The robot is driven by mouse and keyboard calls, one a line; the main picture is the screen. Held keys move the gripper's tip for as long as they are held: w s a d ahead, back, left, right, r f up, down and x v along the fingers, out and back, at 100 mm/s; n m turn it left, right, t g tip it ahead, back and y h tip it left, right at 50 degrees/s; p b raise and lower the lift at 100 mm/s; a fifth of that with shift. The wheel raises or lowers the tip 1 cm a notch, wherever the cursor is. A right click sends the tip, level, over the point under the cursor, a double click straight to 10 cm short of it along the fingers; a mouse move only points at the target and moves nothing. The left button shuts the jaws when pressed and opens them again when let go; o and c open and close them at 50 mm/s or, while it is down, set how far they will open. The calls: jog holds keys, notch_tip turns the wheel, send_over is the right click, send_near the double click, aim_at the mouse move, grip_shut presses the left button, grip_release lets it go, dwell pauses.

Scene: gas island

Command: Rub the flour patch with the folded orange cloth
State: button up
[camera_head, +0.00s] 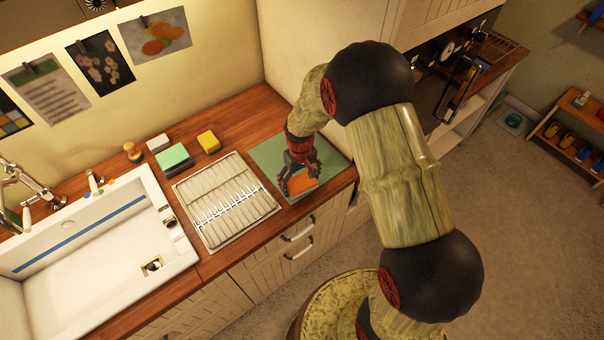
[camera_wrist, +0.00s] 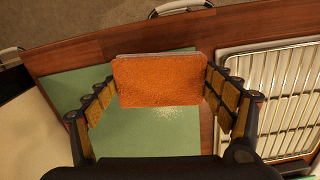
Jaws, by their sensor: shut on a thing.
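The folded orange cloth (camera_wrist: 160,82) is held between the two fingers of my gripper (camera_wrist: 165,95), which is shut on it. In the head view the orange cloth (camera_head: 301,183) shows below my gripper (camera_head: 298,172), over the green mat (camera_head: 272,155). The mat (camera_wrist: 70,90) lies on the wooden counter. A pale, speckled patch of flour (camera_wrist: 165,115) shows on the mat beside the lower edge of the cloth in the wrist view. Part of the mat is hidden by the cloth and my gripper. Whether the cloth touches the mat I cannot tell.
A metal drying rack (camera_head: 225,203) stands left of the mat, with a white sink (camera_head: 95,255) beyond it. A green sponge block (camera_head: 174,158), a yellow one (camera_head: 208,141) and a white one (camera_head: 158,143) sit behind the rack. The counter's front edge is close to the mat.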

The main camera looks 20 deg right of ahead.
jog(key=shift+r+p, duration=1.05)
jog(key=shift+r, duration=1.2)
jog(key=shift+p, duration=0.65)
jog(key=shift+p, duration=0.35)
